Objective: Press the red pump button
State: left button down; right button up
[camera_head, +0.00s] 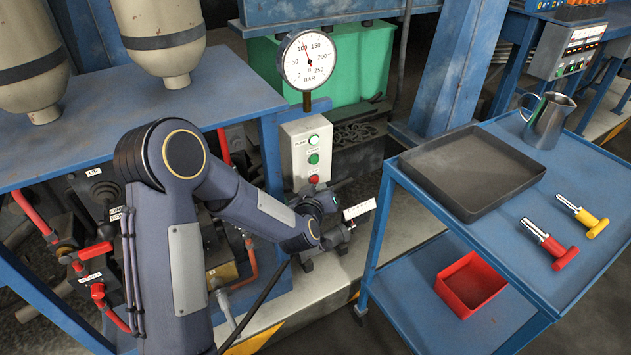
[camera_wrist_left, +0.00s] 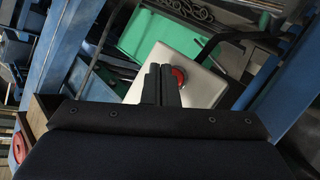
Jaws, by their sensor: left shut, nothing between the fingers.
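The red pump button (camera_head: 314,179) is the lowest one on the pale grey pump box (camera_head: 292,146), below a green button (camera_head: 314,158). My left arm comes in from the left, and its dark gripper (camera_head: 316,199) is just below the red button. In the left wrist view the two fingers (camera_wrist_left: 161,72) are shut together and empty. The red button shows there (camera_wrist_left: 179,76) just to the right of the fingertips, partly hidden by them. I cannot tell whether they touch it. My right gripper is in neither view.
A round pressure gauge (camera_head: 307,60) stands above the box. At the right, a blue cart (camera_head: 595,165) carries a dark tray (camera_head: 470,209), a metal jug (camera_head: 548,121) and red and yellow handled parts. A red bin (camera_head: 457,300) is on its lower shelf. Pipes and valves crowd the left.

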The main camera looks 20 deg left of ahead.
pick_arm(q)
jog(key=shift+a, duration=0.1)
dwell(0.7)
jog(key=shift+w+a, duration=0.25)
jog(key=shift+w, duration=0.05)
jog(key=shift+w+a+b, duration=0.25)
jog(key=shift+a+b, duration=0.05)
jog(key=shift+b, duration=0.15)
dwell(0.6)
jog(key=shift+s+d, duration=0.55)
jog(key=shift+d, duration=0.05)
dwell(0.4)
jog(key=s+d, duration=0.1)
jog(key=d, duration=0.1)
jog(key=s+d+b, duration=0.1)
jog(key=s, duration=0.1)
jog(key=shift+s+d, duration=0.15)
jog(key=shift+d, duration=0.2)
dwell(0.5)
